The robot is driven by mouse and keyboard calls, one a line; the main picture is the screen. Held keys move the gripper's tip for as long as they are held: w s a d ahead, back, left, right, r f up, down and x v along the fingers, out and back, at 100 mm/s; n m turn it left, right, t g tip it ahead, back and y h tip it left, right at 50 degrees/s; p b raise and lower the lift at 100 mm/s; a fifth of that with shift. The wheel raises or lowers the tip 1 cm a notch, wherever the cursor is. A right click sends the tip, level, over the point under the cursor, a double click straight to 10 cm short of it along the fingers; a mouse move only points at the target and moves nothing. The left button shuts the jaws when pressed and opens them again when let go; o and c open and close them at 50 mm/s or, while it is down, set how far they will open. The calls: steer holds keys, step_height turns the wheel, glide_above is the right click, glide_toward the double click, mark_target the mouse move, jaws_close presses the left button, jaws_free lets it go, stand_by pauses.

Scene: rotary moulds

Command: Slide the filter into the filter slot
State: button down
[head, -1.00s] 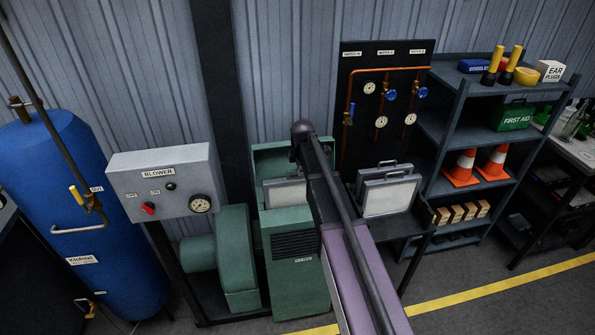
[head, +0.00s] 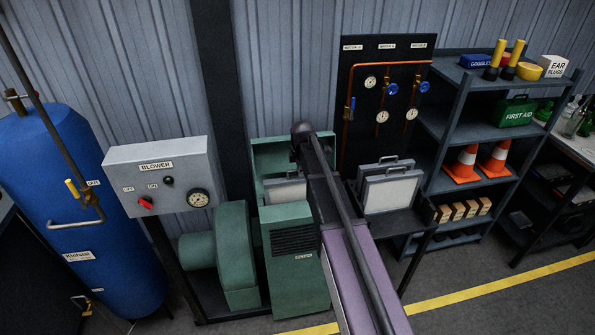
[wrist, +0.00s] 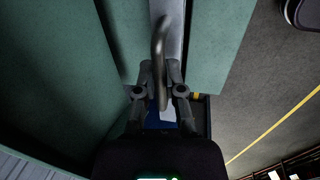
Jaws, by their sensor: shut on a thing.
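A pale framed filter (head: 285,191) stands at the opening of the green blower housing (head: 296,240), in front of its raised green back. Its lower part is hidden by the housing, so I cannot tell how deep it sits. In the wrist view my gripper (wrist: 160,92) is shut on the filter's dark bar handle (wrist: 158,45). The grey filter edge (wrist: 175,22) lies between green housing walls (wrist: 215,40). In the head view my own arm covers the gripper and the right side of the opening.
More framed filters (head: 390,193) stand on a dark stand to the right. The blower control box (head: 163,178) and a blue tank (head: 75,220) are at the left. A shelf (head: 470,130) with cones and a first aid box is at the right. The floor in front is clear.

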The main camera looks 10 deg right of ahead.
mark_target(300, 190)
steer(key=shift+f+b, duration=2.7)
steer(key=shift+f+b, duration=2.45)
steer(key=c, duration=0.7)
jaws_free()
steer(key=shift+r, duration=0.15)
